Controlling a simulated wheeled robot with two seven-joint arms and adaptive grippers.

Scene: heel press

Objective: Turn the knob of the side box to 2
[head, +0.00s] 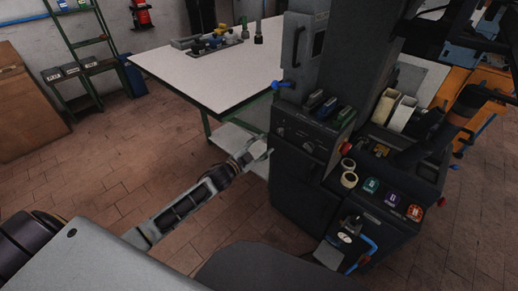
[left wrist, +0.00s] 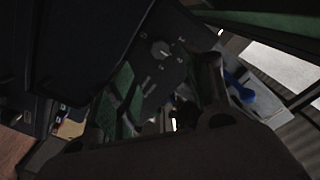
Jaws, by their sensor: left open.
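The side box (head: 296,138) is a dark panel on the left flank of the black press, with small round controls on its sloping face. In the left wrist view its face shows a grey knob (left wrist: 162,49) with small pale marks around it; I cannot tell which mark it points to. My left gripper (head: 259,150) is just left of the box in the head view, and its jaws stand open. In the left wrist view the open fingers (left wrist: 155,98) are below the knob, apart from it, with nothing clearly held. My right gripper is not in view.
A white table (head: 200,80) with a tray of small parts stands behind my left arm. Tiled floor on the left is free.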

